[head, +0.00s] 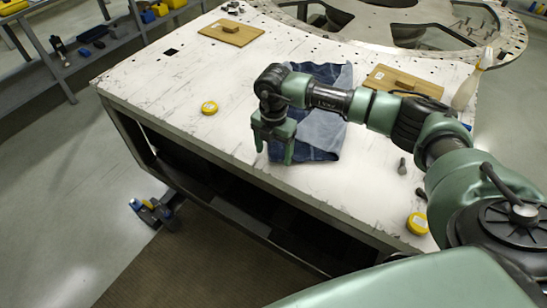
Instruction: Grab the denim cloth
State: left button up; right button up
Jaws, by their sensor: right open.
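The denim cloth (322,132) lies on the white worktable, partly hidden under my right arm. It is blue with darker and paler patches. My right gripper (273,155) is open and points down over the left edge of the cloth, its fingers apart. I cannot tell how high the fingertips are above the table. No cloth shows clearly between the fingers. My left gripper is not in view.
The scratched white table (165,97) also holds a yellow tape roll (209,108), another yellow roll (418,223), a wooden board (231,32) and small dark bolts (402,166). A large metal turret plate (440,48) stands at the back. The table's left part is mostly clear.

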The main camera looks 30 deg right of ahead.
jog(key=shift+f, duration=0.15)
jog(key=shift+f+b, duration=0.6)
jog(key=shift+f, duration=0.05)
grip_shut()
jog(key=shift+r, duration=0.15)
notch_tip(320, 180, up, 12)
jog(key=p, duration=0.8)
